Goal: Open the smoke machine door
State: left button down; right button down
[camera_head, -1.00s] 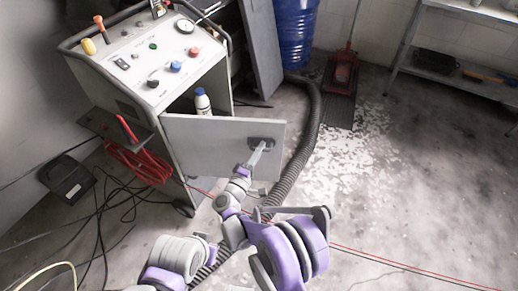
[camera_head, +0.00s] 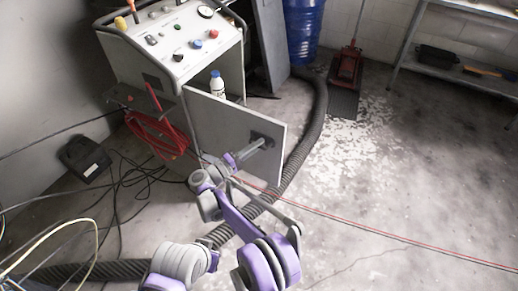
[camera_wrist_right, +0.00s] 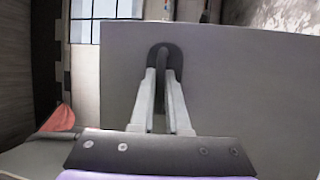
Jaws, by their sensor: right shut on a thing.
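The smoke machine (camera_head: 170,45) stands at the upper left in the head view, with a panel of knobs and a gauge on top. Its grey door (camera_head: 222,118) is swung part way open, and a bottle (camera_head: 217,86) shows in the gap behind it. My right gripper (camera_head: 266,142) is at the dark handle (camera_head: 258,136) near the door's free edge. In the right wrist view the gripper fingers (camera_wrist_right: 161,100) are closed around the handle (camera_wrist_right: 164,52) on the door's face (camera_wrist_right: 240,85). My left gripper is not in view.
A thick ribbed hose (camera_head: 312,135) curves along the floor just right of the door. Red hose (camera_head: 160,133) and black cables lie at the left. A blue barrel (camera_head: 302,30) and red floor jack (camera_head: 347,70) stand behind. Floor at the right is mostly clear.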

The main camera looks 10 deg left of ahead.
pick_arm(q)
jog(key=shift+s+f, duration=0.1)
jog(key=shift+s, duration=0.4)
pick_arm(e)
jog(key=shift+s+a, duration=0.2)
jog(key=shift+s, duration=0.15)
jog(key=c, duration=1.2)
grip_release()
